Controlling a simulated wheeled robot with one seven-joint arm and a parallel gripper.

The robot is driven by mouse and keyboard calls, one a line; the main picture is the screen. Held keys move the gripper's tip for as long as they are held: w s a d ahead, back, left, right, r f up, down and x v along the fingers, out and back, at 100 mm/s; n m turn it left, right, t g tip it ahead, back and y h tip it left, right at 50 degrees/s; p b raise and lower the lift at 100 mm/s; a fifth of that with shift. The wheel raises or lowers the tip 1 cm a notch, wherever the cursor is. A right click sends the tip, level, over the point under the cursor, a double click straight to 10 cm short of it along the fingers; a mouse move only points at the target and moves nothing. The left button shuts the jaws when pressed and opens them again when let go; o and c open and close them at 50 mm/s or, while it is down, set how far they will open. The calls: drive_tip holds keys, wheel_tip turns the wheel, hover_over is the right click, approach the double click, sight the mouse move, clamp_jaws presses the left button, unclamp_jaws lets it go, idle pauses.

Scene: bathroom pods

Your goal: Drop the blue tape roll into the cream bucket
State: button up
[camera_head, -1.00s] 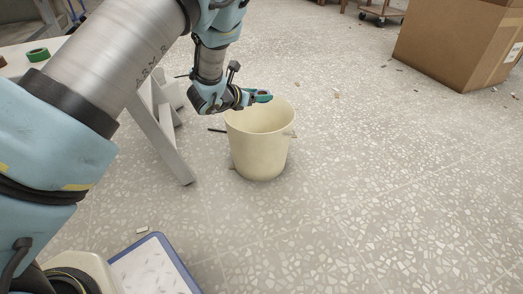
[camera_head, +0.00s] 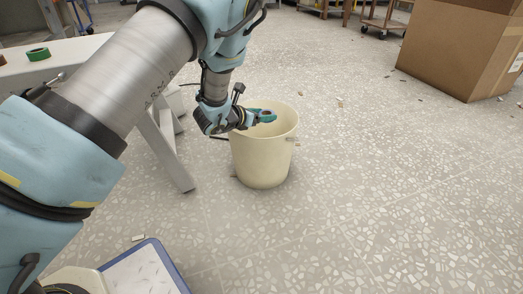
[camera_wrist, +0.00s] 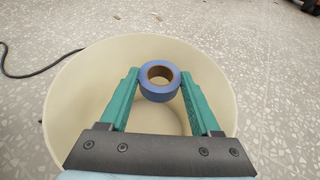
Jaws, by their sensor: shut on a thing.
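The cream bucket (camera_head: 262,158) stands upright on the speckled floor. My gripper (camera_head: 266,116) is over its mouth, near the rim in the head view. In the wrist view the green fingers of my gripper (camera_wrist: 160,86) are shut on the blue tape roll (camera_wrist: 160,93), one finger on each side. The roll's brown core faces the camera. The bucket's rim (camera_wrist: 58,88) surrounds the roll and fingers in that view, with the bucket's inside below them. In the head view the roll is small and partly hidden by the fingers.
A white table (camera_head: 70,52) at the left carries a green tape roll (camera_head: 38,54). Its slanted leg (camera_head: 168,150) stands left of the bucket. A large cardboard box (camera_head: 462,45) stands at the back right. A dark cable (camera_wrist: 30,74) lies beside the bucket. The floor right of the bucket is open.

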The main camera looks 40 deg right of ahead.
drive_tip(key=o, duration=1.4)
drive_tip(key=shift+a+r, duration=0.1)
drive_tip(key=p+v, duration=0.4)
drive_tip(key=v, duration=0.6)
drive_tip(key=shift+a+p, duration=0.3)
drive_tip(key=shift+a, duration=0.1)
